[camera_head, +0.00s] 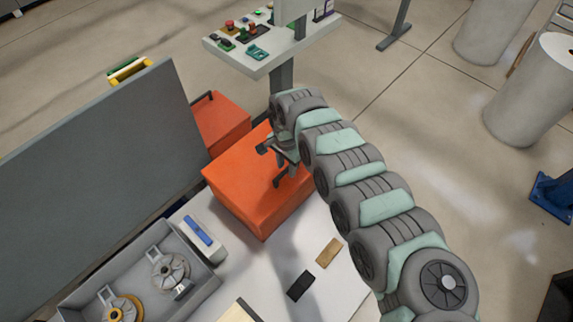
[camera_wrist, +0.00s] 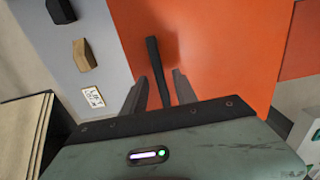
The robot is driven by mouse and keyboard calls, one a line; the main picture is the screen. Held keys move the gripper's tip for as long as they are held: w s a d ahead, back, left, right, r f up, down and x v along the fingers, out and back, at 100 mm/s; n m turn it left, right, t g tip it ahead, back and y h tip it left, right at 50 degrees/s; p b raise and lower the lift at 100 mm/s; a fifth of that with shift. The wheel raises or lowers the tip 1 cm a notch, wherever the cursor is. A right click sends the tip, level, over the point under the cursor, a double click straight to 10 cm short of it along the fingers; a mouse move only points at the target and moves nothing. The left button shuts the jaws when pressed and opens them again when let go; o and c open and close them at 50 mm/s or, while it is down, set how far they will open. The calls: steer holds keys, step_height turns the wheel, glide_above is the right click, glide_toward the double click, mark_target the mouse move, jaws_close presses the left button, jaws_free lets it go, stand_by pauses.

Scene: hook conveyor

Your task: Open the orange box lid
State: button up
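The orange box (camera_head: 245,190) stands on the light table in the head view, and its lid looks shut. Its orange surface (camera_wrist: 225,50) fills much of the wrist view. A dark bar handle (camera_wrist: 152,55) shows against the orange there. My gripper (camera_wrist: 160,82) is open, with one finger on each side of the bar's lower end; I cannot tell whether either finger touches it. In the head view my gripper (camera_head: 270,166) is over the right part of the box, and my arm hides the box's right edge.
A second orange box (camera_head: 222,120) stands behind, beside a tall grey panel (camera_head: 95,150). A brown block (camera_head: 328,253) and a black block (camera_head: 301,286) lie on the table in front. A grey tray (camera_head: 90,285) holds spools. A control console (camera_head: 270,45) stands behind.

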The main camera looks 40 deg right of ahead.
steer(key=shift+c, duration=0.5)
jaws_close()
stand_by(0.9)
